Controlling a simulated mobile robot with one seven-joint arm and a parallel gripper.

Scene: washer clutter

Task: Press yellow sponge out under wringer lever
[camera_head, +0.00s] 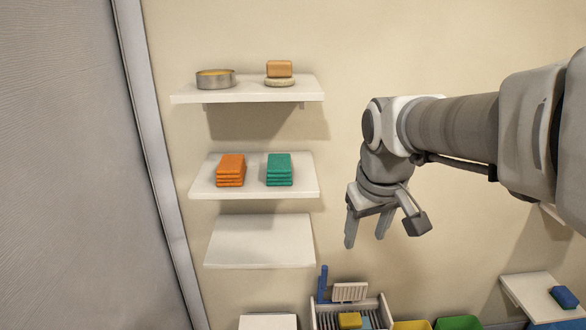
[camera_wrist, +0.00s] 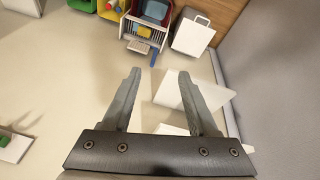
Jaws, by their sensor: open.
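The yellow sponge (camera_head: 350,320) lies in a white slatted wringer (camera_head: 313,317) at the bottom edge of the head view. A blue upright lever (camera_head: 323,285) and a pale slatted plate (camera_head: 349,292) stand at the back of the wringer. In the wrist view the yellow sponge (camera_wrist: 145,31) shows in the wringer at the top, with the blue lever (camera_wrist: 154,57) below it. A light blue piece is beside the sponge. My gripper (camera_head: 367,240) is open and empty, pointing down, well above the wringer; its fingers also show in the wrist view (camera_wrist: 160,75).
Wall shelves at left hold orange cloths (camera_head: 230,171), green cloths (camera_head: 279,170), a round tin (camera_head: 215,79) and a tan block (camera_head: 279,68). A lower shelf (camera_head: 260,241) is empty. Yellow (camera_head: 411,325) and green (camera_head: 458,323) bins stand right of the wringer. A blue sponge (camera_head: 564,297) lies at right.

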